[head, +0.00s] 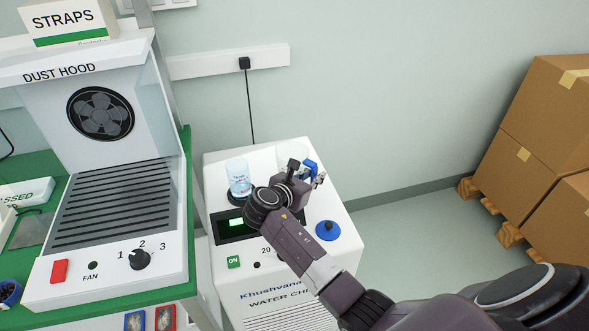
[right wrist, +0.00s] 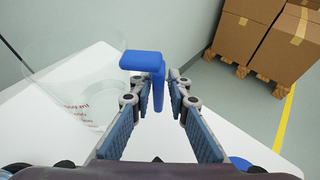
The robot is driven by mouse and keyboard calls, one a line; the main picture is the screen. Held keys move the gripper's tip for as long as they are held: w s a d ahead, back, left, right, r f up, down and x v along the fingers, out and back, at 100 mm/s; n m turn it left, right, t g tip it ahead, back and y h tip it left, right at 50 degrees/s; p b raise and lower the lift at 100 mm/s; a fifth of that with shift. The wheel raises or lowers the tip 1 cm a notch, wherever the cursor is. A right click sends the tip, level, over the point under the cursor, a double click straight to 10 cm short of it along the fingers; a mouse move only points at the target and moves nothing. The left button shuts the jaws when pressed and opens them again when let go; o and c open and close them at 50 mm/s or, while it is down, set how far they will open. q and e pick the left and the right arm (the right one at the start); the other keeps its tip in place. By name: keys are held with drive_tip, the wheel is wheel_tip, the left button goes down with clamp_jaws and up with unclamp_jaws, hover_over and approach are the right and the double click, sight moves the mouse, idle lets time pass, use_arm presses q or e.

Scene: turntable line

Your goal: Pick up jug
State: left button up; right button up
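The jug is clear with a blue handle (head: 310,167) and stands at the back of the white water chiller's top; its clear body is faint behind my gripper. In the right wrist view, the see-through jug body (right wrist: 62,98) with red lettering is at the left, and the blue handle (right wrist: 142,61) sticks out from it. My right gripper (head: 303,172) is at the handle. In the right wrist view its fingers (right wrist: 159,82) are open, one on each side of the handle's vertical grip, with small gaps showing. My left gripper is not in view.
The water chiller (head: 345,240) has a blue knob (head: 328,231) on its top. A clear bluish vessel (head: 239,178) stands on a dark round base there. The dust hood (head: 105,100) is at the left. Cardboard boxes (head: 535,130) on pallets are at the right, with open floor between.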

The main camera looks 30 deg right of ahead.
clamp_jaws()
drive_tip(key=shift+r, duration=0.15)
idle(0.4)
